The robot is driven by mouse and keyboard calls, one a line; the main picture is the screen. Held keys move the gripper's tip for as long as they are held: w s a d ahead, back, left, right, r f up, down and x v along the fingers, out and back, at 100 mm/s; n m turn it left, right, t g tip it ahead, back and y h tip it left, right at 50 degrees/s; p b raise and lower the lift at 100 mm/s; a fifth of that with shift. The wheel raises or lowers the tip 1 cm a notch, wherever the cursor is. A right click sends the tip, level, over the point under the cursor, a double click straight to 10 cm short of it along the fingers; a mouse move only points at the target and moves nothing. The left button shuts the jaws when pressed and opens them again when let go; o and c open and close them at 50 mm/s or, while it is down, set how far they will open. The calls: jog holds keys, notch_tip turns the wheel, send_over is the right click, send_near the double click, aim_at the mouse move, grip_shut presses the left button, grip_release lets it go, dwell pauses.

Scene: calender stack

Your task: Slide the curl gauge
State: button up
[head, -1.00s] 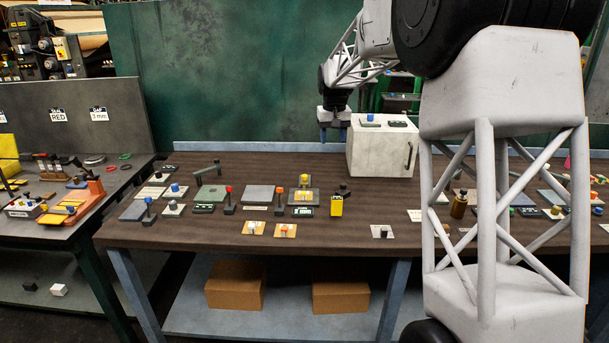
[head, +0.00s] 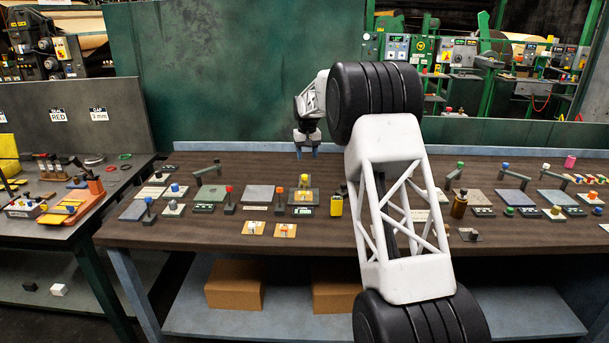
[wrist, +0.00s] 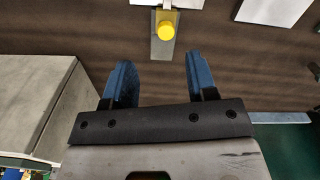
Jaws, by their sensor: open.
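No part is clearly labelled as the curl gauge. A small device with a yellow knob (head: 304,179) on a grey base stands toward the back of the long brown table, with a yellow block (head: 303,196) and a green display (head: 302,212) in front of it. The knob also shows in the wrist view (wrist: 165,30), beyond the fingertips. My gripper (head: 306,154) is above the table's back part, behind the yellow knob. Its blue fingers (wrist: 158,75) are apart and nothing is between them.
Grey plates (head: 258,193), a red-topped lever (head: 229,200) and an orange-topped lever (head: 280,202) stand nearby. A yellow block (head: 336,205) is to the right.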

aim_at(305, 175)
jog(key=shift+w+a+f, duration=0.3)
jog(key=shift+w+f, duration=0.15)
jog(key=shift+f, duration=0.05)
jog(key=shift+w+a+f, duration=0.25)
jog(key=shift+w+f, duration=0.15)
jog(key=shift+f, duration=0.05)
jog(key=shift+f, duration=0.2)
jog(key=shift+f, duration=3.75)
grip_shut()
